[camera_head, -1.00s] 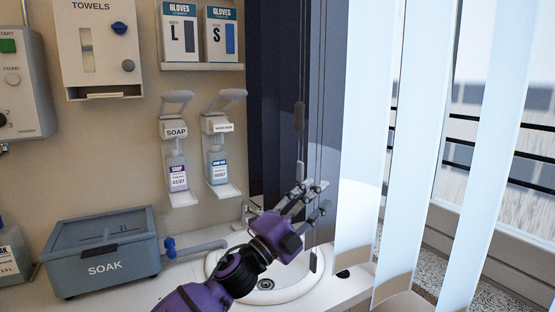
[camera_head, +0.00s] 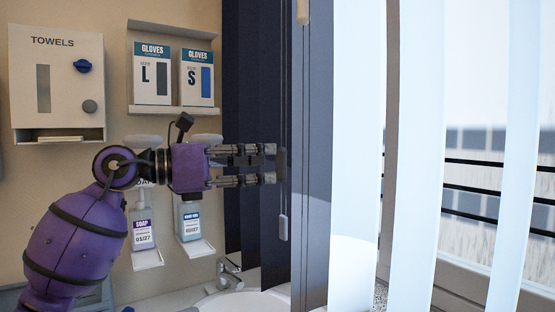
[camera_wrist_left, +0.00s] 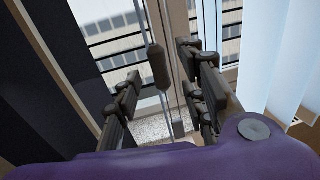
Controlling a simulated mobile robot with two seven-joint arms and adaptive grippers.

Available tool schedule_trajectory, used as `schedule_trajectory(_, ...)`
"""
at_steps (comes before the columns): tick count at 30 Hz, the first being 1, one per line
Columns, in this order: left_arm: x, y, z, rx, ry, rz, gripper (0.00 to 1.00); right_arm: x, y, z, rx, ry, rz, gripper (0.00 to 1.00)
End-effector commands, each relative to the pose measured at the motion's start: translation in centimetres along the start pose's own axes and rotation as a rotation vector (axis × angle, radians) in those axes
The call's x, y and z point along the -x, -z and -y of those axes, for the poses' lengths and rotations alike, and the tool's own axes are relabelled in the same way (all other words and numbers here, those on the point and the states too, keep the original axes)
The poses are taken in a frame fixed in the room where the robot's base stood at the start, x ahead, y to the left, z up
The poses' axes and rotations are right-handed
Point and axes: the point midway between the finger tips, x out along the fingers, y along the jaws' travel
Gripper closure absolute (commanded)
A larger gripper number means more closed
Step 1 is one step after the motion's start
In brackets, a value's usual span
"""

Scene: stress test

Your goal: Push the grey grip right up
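Thin cords with grips hang in front of the dark blind slats. A dark grey grip (camera_head: 283,165) is at my left gripper's fingertips; a lighter grey grip (camera_head: 283,228) hangs lower. My left gripper (camera_head: 262,166) points right, level with the dark grip. In the wrist view my left gripper (camera_wrist_left: 160,90) has its fingers spread. A brownish-grey grip (camera_wrist_left: 157,66) shows between and beyond them, with a smaller grey grip (camera_wrist_left: 179,128) lower. I cannot tell whether a finger touches a grip. My right gripper is not in view.
A beige grip (camera_head: 302,12) shows at the top edge. Pale blind slats (camera_head: 358,150) and a window are on the right. Soap bottles (camera_head: 143,230), glove boxes (camera_head: 152,72) and a towel dispenser (camera_head: 57,85) are on the left wall. A sink (camera_head: 245,302) is below.

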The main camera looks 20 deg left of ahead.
Motion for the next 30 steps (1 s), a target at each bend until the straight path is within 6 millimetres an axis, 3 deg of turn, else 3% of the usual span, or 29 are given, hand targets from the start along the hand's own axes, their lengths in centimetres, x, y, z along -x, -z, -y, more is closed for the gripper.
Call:
schedule_trajectory(9,-4.6,-0.3,0.1,0.002,0.003,0.005,0.62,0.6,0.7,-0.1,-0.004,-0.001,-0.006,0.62)
schedule_trajectory(20,-5.4,-0.1,0.0,0.002,0.001,0.002,0.62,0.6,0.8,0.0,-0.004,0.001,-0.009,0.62)
schedule_trajectory(30,-5.4,-0.1,0.1,0.002,0.001,0.002,1.00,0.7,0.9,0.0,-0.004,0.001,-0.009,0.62)
